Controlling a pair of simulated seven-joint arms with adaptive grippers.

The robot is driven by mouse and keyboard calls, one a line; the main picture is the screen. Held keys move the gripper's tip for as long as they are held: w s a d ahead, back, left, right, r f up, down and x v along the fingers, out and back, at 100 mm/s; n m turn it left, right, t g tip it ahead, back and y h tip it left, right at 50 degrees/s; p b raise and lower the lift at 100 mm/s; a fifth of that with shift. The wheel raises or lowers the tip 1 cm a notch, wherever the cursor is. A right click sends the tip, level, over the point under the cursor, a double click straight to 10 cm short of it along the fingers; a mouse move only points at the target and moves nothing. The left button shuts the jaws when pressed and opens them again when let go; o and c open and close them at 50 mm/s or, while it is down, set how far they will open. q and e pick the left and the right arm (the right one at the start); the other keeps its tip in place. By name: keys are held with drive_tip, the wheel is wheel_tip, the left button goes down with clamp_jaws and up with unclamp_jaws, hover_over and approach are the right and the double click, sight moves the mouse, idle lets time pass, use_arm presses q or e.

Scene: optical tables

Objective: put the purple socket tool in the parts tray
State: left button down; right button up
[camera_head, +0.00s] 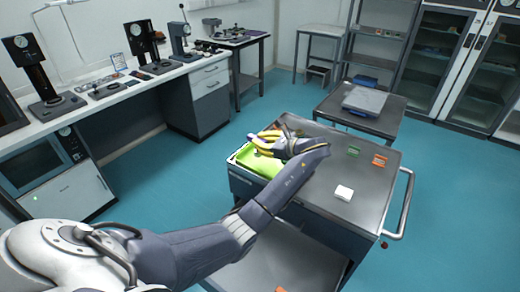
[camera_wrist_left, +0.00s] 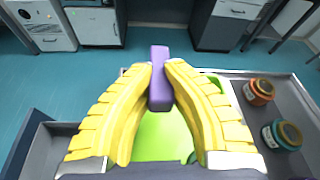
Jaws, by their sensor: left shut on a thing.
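The purple socket tool (camera_wrist_left: 160,60) is a block-like purple piece between the yellow ridged fingers of my left gripper (camera_wrist_left: 160,88) in the left wrist view. The gripper is shut on it. A bright green parts tray (camera_wrist_left: 160,138) lies below the fingers and the tool. How far the tool is above the tray is hard to tell. My right gripper is not in view.
Two jars, one orange-lidded (camera_wrist_left: 260,91) and one teal-lidded (camera_wrist_left: 285,134), stand right of the tray. The cart top (camera_head: 318,180) also holds a white block (camera_head: 344,192), a green piece (camera_head: 353,152) and an orange piece (camera_head: 379,160). A handle (camera_head: 404,205) sticks out at right.

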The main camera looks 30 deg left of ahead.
use_arm(q)
drive_tip(key=shift+f, duration=1.7)
drive_tip(key=shift+f, duration=0.1)
drive_tip(key=c, duration=1.5)
unclamp_jaws()
drive_tip(key=v, duration=1.2)
